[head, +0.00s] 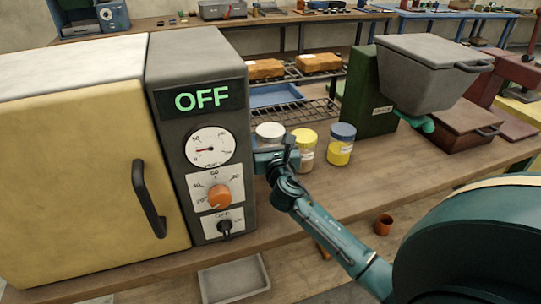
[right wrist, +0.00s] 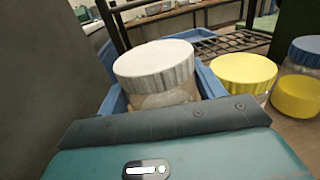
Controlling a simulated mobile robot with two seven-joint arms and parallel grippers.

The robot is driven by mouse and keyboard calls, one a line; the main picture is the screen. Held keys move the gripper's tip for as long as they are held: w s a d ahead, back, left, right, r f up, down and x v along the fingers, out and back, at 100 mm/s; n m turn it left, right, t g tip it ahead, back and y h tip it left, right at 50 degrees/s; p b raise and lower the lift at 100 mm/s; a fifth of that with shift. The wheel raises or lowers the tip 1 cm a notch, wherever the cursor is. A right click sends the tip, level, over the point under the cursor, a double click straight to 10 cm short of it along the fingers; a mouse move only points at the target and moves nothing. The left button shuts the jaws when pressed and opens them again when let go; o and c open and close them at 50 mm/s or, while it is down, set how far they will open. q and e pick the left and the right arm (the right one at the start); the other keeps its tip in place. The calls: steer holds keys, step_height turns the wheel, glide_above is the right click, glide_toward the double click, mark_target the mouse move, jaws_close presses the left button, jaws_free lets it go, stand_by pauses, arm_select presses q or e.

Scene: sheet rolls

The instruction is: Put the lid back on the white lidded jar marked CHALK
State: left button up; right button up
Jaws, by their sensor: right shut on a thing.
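A ribbed white lid (head: 270,131) shows above my right gripper (head: 272,158), beside the oven's control panel. In the right wrist view the white lid (right wrist: 155,62) sits between my blue fingers, with a clear, pale jar body (right wrist: 163,98) under it. My right gripper is shut on the lid, its fingers low along the sides. The lid is on or just above the jar; I cannot tell if it is seated. Most of the jar is hidden, and no CHALK marking is readable. My left gripper is out of view.
A yellow-lidded jar (head: 304,138) stands close to the right, then a blue-lidded jar (head: 341,143) with yellow contents. The oven (head: 200,130), reading OFF, stands close on the left. A wire rack (head: 308,108) is behind. The wooden bench (head: 385,172) is clear toward the right front.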

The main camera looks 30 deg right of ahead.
steer(key=shift+f+b, duration=0.65)
steer(key=shift+f, duration=1.5)
steer(key=shift+f, duration=0.15)
steer(key=o, duration=1.9)
steer(key=shift+r, duration=0.25)
steer(key=v, duration=0.7)
steer(key=shift+s+a+f, duration=0.1)
steer(key=shift+s, duration=0.15)
